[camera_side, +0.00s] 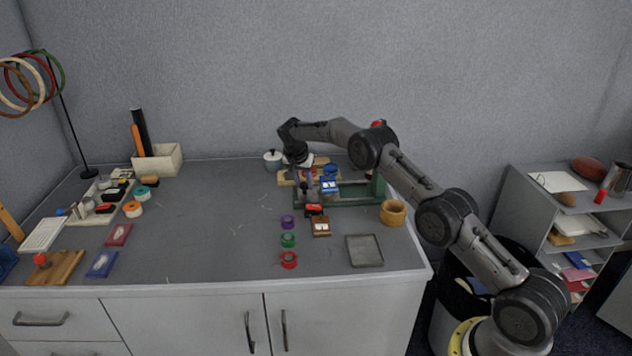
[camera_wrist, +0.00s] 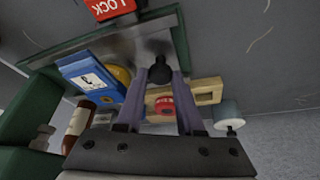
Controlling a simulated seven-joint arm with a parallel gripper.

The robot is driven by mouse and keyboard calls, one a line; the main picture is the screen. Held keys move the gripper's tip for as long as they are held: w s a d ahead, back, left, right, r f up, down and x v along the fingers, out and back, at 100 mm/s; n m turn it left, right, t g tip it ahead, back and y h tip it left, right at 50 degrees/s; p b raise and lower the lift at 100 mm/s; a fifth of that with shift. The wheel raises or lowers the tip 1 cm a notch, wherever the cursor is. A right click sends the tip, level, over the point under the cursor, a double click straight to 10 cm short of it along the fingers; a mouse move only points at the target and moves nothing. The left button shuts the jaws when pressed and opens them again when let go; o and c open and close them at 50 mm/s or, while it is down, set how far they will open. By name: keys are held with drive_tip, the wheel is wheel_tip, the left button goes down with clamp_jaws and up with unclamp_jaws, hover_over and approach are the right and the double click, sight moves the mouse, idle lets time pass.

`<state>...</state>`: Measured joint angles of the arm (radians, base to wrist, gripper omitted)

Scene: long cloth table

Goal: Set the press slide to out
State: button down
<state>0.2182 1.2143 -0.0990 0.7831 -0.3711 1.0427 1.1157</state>
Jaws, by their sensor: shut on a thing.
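The press has a green frame (camera_wrist: 178,25), which also shows in the side view (camera_side: 345,201). A grey metal plate (camera_wrist: 140,42), apparently the slide, lies inside this frame in the wrist view. A black knob (camera_wrist: 160,70) stands at the plate's edge. My gripper (camera_wrist: 159,80) is shut on this knob, one finger on each side. In the side view my gripper (camera_side: 307,191) is low over the press, and the knob is hidden there. A red LOCK block (camera_wrist: 110,8) is beyond the knob; it also shows in the side view (camera_side: 313,210).
A blue block (camera_wrist: 88,78) with a white symbol is close left of my fingers. A wooden piece (camera_wrist: 205,91) and a red round part (camera_wrist: 165,105) are behind them. Several tape rolls, a wooden ring (camera_side: 393,213) and a grey tray (camera_side: 364,251) stand nearby. The table's middle is clear.

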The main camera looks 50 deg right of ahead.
drive_tip(key=shift+w+a, duration=0.3)
drive_tip(key=c, duration=0.5)
unclamp_jaws()
drive_tip(key=shift+c, duration=0.2)
drive_tip(key=v, duration=1.4)
drive_tip(key=shift+s+a+f, duration=0.1)
